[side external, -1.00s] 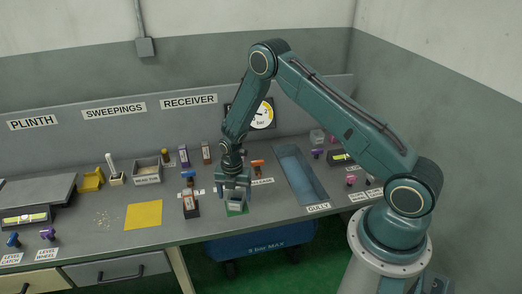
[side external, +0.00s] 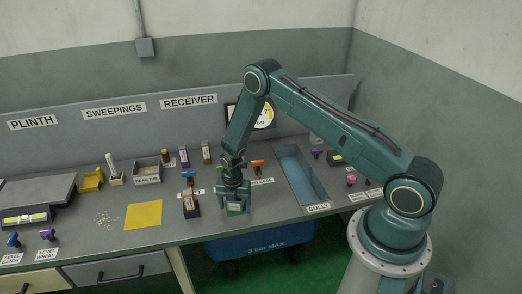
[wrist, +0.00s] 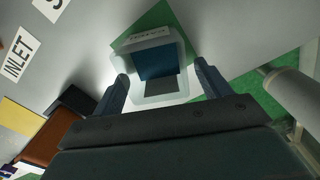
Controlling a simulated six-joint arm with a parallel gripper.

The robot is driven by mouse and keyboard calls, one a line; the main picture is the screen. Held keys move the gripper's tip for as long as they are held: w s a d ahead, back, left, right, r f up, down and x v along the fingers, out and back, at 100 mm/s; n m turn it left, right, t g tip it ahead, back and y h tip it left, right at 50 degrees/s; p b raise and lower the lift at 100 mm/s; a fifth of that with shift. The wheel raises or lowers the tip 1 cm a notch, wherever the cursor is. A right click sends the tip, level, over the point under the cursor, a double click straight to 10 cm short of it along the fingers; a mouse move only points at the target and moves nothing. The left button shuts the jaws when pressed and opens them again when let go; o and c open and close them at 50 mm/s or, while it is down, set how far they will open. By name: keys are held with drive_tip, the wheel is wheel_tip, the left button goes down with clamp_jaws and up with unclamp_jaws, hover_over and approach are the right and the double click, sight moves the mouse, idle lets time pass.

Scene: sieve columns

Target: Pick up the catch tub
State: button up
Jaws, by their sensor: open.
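The catch tub, a small pale tub (wrist: 186,88) with a dark blue and grey interior, sits on a green square (wrist: 150,20) on the bench. In the wrist view it lies between the fingertips of my gripper (wrist: 163,76). The fingers are open, one on each side of the tub, and I cannot tell whether they touch it. In the side view my gripper (side external: 234,200) is low over the green square (side external: 238,213) near the bench's front edge and hides most of the tub.
A dark block with an orange-brown part (side external: 190,205) stands close left of my gripper. A yellow sheet (side external: 144,215) lies further left. A blue gully (side external: 301,172) is sunk in the bench to the right. A blue wheeled bin (side external: 262,240) stands below the front edge.

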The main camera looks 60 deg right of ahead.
sight(235, 210)
idle(0.4)
drive_tip(key=c, duration=1.2)
drive_tip(key=shift+o, duration=0.2)
drive_tip(key=shift+r, duration=0.15)
drive_tip(key=shift+w+r, duration=0.1)
drive_tip(key=shift+r, duration=1.65)
drive_tip(key=s+a, duration=1.2)
drive_tip(key=s, duration=0.1)
drive_tip(key=shift+a+f, duration=0.15)
drive_tip(key=shift+a, duration=0.2)
drive_tip(key=shift+w, duration=0.1)
